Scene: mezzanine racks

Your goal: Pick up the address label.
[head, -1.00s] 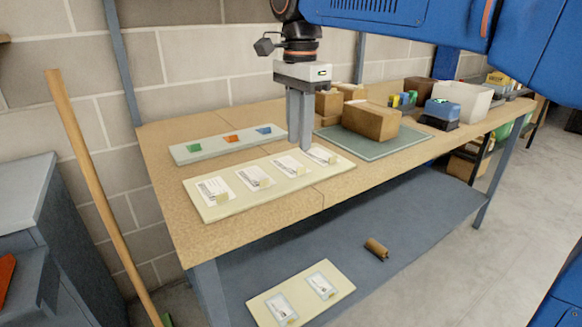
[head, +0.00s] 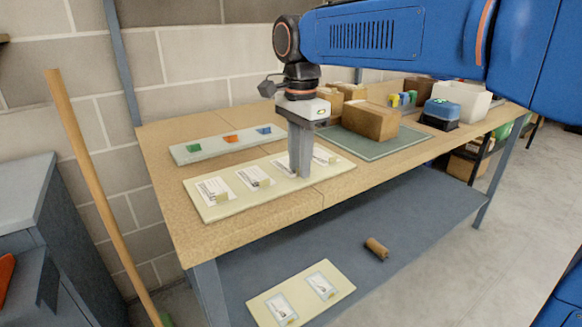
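A cream board (head: 235,207) on the workbench carries a row of white address labels with printed lines and small tan tabs. One label (head: 213,190) is at the left end and another (head: 253,178) is beside it. A third label (head: 283,166) is partly hidden behind my gripper (head: 299,174). A label (head: 325,155) at the right end is partly covered too. My gripper points straight down, its fingertips low at the third label. The fingers look close together; I cannot tell whether they touch the label or hold anything.
A pale strip (head: 185,154) with green, orange and blue pieces lies behind the board. A cardboard box (head: 370,120) stands on a green mat (head: 375,151) to the right. The lower shelf holds another cream board (head: 304,306) with two cards and a brown roll (head: 376,248).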

